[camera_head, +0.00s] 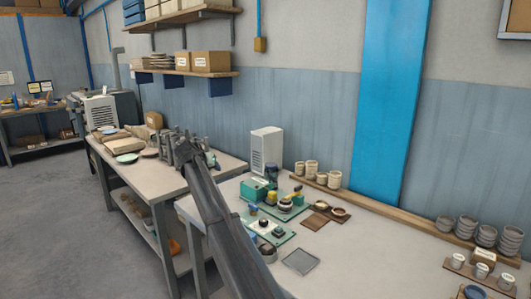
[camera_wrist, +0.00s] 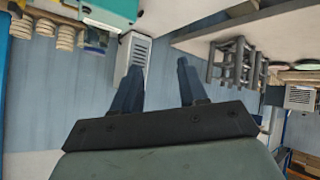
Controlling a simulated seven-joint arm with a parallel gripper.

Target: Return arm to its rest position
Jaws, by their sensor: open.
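My arm reaches from the bottom of the head view up toward the left-hand table (camera_head: 215,162). In the head view my gripper's end overlaps the grey rack there, and its fingers are hard to pick out. In the wrist view my gripper (camera_wrist: 158,75) has its two dark fingers apart with nothing between them; the wall shows through the gap. The grey slotted rack (camera_wrist: 238,65) shows upside down to the right of the fingers, apart from them. A pale green plate (camera_head: 127,158) lies flat on the left-hand table, and a brownish plate (camera_head: 149,153) lies beside the rack.
The right-hand table (camera_head: 375,270) holds green boards with parts (camera_head: 270,232), a small grey tray (camera_head: 300,261) and several cups (camera_head: 484,235). A white vented box (camera_head: 266,150) stands at its back left. Shelves with boxes (camera_head: 211,61) hang above the left-hand table.

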